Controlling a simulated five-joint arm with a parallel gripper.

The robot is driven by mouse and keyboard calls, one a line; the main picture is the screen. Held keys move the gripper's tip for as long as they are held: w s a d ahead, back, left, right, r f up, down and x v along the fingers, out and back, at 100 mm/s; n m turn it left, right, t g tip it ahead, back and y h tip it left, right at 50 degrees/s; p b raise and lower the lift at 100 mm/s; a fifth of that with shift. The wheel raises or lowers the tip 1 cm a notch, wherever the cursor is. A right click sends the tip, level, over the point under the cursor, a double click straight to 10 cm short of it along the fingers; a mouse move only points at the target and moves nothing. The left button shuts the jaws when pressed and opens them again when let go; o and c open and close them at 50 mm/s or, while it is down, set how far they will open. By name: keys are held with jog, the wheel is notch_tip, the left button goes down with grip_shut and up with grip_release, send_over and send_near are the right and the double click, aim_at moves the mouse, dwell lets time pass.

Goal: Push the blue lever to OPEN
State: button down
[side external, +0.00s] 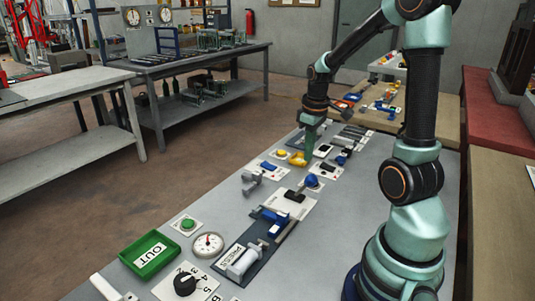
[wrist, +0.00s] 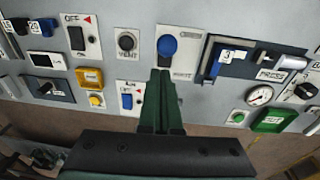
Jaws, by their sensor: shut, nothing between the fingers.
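A small blue lever (wrist: 127,101) sits on a white plate with a red mark near the bench's floor-side edge; its lettering is too small to read surely. It also shows in the side view (side external: 267,165). A round blue knob (wrist: 167,45) stands on another white plate, and also shows in the side view (side external: 312,180). I cannot tell surely which blue part the OPEN label belongs to. My gripper (wrist: 161,76) is shut and empty. In the side view my gripper (side external: 307,154) points down beside a yellow part (side external: 297,159), apart from the blue lever.
Around it are a yellow button (wrist: 96,100), a VENT knob (wrist: 127,41), a blue-handled slide fixture (wrist: 212,66) and a gauge (wrist: 260,95). A green OUT tray (side external: 147,254) lies at the near end. Bare grey bench shows between the plates.

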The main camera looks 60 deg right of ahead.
jog(key=s+r, duration=0.4)
jog(key=s, duration=0.2)
jog(key=w+a+r+t, duration=0.2)
jog(key=a+r, duration=0.1)
jog(key=a, duration=0.7)
jog(key=w+a+r+t, duration=0.2)
jog(key=w+a+r, duration=0.1)
jog(key=a, duration=0.8)
jog(key=shift+a+r+t+y, duration=0.25)
jog(key=shift+t+y, duration=0.05)
jog(key=shift+y, duration=0.1)
